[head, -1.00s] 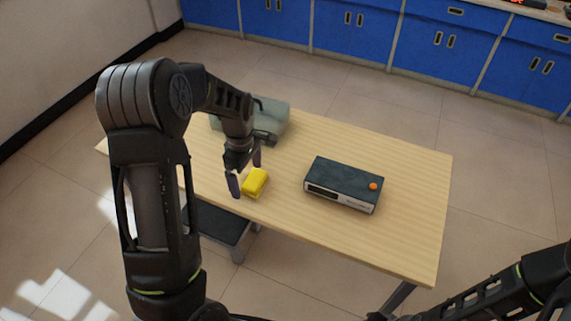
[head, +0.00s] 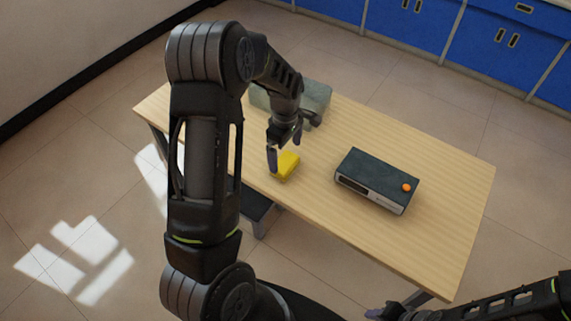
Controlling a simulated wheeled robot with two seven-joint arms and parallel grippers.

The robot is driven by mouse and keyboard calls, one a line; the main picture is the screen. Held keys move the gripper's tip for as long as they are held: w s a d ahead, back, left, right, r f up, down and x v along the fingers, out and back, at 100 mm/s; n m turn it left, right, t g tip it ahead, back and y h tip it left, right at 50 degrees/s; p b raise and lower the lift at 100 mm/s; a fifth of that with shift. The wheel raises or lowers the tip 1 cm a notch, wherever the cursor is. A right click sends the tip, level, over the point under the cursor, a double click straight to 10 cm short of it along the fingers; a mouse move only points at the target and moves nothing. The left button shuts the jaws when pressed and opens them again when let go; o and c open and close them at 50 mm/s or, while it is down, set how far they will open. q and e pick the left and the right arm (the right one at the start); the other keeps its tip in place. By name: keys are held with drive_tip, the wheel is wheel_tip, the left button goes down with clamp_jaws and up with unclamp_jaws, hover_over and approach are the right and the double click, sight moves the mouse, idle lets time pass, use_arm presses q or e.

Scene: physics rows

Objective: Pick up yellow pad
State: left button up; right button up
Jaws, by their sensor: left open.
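The yellow pad (head: 287,166) lies on the light wooden table (head: 440,200), near its front-left edge. My left gripper (head: 284,150) is open, with its fingers pointing down at the pad. One finger shows at the pad's left side and partly covers it. I cannot tell whether the fingers touch the pad. Part of my right arm shows at the lower right, and its gripper (head: 385,311) is at the bottom edge, away from the table top.
A dark box-shaped device (head: 378,175) with an orange knob stands right of the pad. A grey-green object (head: 316,97) stands at the back left, behind my left gripper. The table's right part is clear. Blue cabinets (head: 470,35) line the back.

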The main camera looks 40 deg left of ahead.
sight(285, 161)
use_arm(q)
drive_tip(key=shift+f+p, duration=0.75)
drive_tip(key=shift+f, duration=1.85)
drive_tip(key=shift+s, duration=0.1)
drive_tip(key=shift+c, duration=0.2)
drive_tip(key=c, duration=1.2)
